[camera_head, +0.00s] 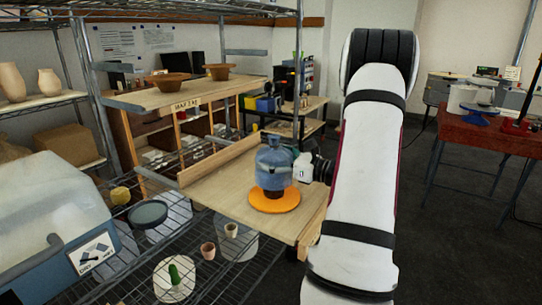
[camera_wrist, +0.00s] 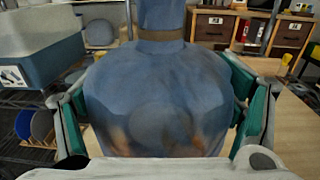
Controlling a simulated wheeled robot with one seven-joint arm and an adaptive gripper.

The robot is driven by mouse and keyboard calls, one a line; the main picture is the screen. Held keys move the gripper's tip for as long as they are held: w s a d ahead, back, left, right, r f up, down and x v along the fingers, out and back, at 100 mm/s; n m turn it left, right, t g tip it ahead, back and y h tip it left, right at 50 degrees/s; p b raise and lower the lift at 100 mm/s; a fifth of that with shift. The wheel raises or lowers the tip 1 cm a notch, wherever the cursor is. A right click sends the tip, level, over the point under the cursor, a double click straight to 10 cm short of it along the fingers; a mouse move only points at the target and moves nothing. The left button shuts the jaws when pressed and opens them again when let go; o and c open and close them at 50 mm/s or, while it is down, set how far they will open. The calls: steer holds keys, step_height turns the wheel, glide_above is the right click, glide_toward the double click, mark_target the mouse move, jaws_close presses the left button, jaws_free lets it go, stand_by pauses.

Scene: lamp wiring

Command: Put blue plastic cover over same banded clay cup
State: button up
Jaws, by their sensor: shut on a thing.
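The blue plastic cover (camera_head: 273,163) is a jug-like shape with a narrow neck, upright above the orange disc (camera_head: 287,203) on the wooden board. My gripper (camera_head: 303,168) comes from the right and is shut on the cover. In the wrist view the cover (camera_wrist: 160,95) fills the space between the green-padded fingers of my gripper (camera_wrist: 165,115). A dark brown piece (camera_head: 273,193), perhaps the clay cup, shows just under the cover's lower edge. Its bands cannot be made out, and I cannot tell how far the cover encloses it.
The wooden board (camera_head: 225,190) has a raised back edge and bare room left of the disc. A wire shelf (camera_head: 215,280) below holds small clay cups (camera_head: 208,251), a cactus pot and a dark round dish (camera_head: 148,214). A large translucent bin (camera_head: 45,215) stands at left.

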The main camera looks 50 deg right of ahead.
steer(key=shift+f+b, duration=1.1)
steer(key=shift+f, duration=0.95)
steer(key=shift+f, duration=0.35)
steer(key=o, duration=1)
steer(key=s, duration=0.4)
steer(key=s+d, duration=0.1)
steer(key=s, duration=0.7)
steer(key=shift+d, duration=0.15)
